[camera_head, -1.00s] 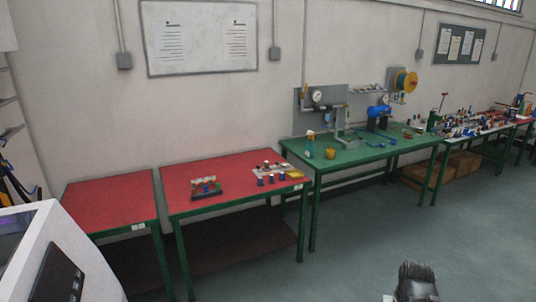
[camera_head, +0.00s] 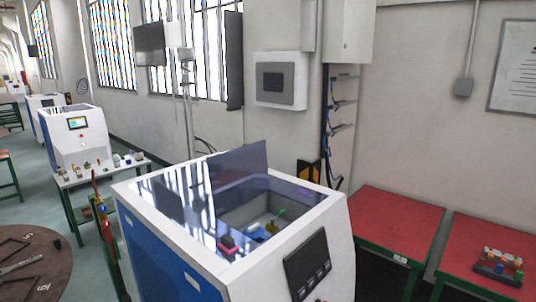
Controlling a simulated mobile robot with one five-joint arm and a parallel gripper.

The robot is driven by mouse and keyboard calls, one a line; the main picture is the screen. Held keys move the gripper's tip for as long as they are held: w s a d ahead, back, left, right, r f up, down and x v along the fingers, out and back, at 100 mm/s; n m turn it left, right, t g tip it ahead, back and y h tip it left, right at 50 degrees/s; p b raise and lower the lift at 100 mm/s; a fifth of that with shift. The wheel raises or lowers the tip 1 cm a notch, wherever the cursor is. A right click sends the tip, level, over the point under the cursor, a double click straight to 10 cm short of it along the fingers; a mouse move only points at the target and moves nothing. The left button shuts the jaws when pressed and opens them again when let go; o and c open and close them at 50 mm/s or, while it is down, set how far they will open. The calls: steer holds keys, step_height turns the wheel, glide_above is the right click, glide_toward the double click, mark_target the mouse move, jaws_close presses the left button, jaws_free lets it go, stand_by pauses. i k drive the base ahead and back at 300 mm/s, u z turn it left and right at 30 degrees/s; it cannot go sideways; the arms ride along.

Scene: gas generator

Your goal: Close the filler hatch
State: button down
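A white and blue machine cabinet (camera_head: 322,220) stands in the centre foreground. Its glossy dark top has a square opening (camera_head: 268,206), with small coloured parts inside. A tinted, see-through panel (camera_head: 238,166) stands up at the opening's far left side. It looks like the hatch, raised and open. My gripper is not in view.
Red-topped tables (camera_head: 400,217) stand to the right by the wall. A round brown table (camera_head: 30,262) is at the lower left. A narrow bench (camera_head: 75,182) with small parts stands behind the cabinet. Grey floor shows at the left.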

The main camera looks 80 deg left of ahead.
mark_target(237, 175)
steer(key=u, duration=4.2)
steer(key=i, duration=1.65)
steer(key=z, duration=0.05)
